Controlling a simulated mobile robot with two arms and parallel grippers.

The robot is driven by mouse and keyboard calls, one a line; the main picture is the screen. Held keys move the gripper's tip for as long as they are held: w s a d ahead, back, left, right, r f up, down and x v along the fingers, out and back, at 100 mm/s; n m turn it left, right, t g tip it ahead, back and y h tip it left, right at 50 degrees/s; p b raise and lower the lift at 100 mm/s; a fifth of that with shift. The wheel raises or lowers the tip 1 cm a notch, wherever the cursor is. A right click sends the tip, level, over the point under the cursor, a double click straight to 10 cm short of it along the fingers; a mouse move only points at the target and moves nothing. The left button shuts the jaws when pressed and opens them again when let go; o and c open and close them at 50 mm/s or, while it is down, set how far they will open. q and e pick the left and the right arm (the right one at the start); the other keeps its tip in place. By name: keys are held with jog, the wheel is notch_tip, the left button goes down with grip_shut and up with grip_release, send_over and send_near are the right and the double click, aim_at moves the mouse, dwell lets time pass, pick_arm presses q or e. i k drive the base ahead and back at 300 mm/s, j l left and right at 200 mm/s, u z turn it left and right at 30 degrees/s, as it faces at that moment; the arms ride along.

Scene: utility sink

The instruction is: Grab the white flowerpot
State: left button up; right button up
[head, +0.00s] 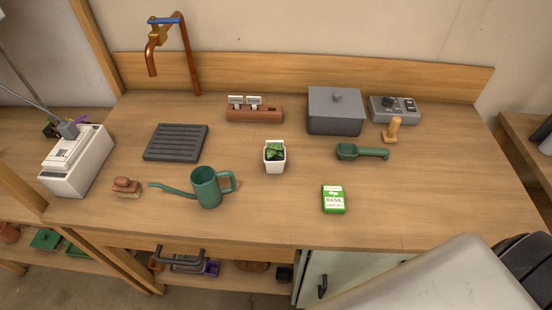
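The white flowerpot (274,161) stands upright near the middle of the wooden counter (270,215) in the head view. It is a small, square-sided pot with a green leafy plant in it. Nothing touches it, and there is bare wood around it. A large pale part of what looks like my own arm fills the lower right corner, but no fingertips show. Neither of my grippers is in view.
A green watering can (207,188) stands left of the pot, its spout pointing left. A seed packet (333,199) lies to the front right, a green scoop (362,152) to the right. Behind are a wooden holder (254,113) and a grey lidded box (335,112).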

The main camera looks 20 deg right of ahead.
aim_at(274, 161)
jog(key=i+z, duration=0.2)
jog(key=z, duration=0.2)
jog(key=i+j+z, duration=0.15)
jog(key=z, duration=0.3)
jog(key=i, duration=0.05)
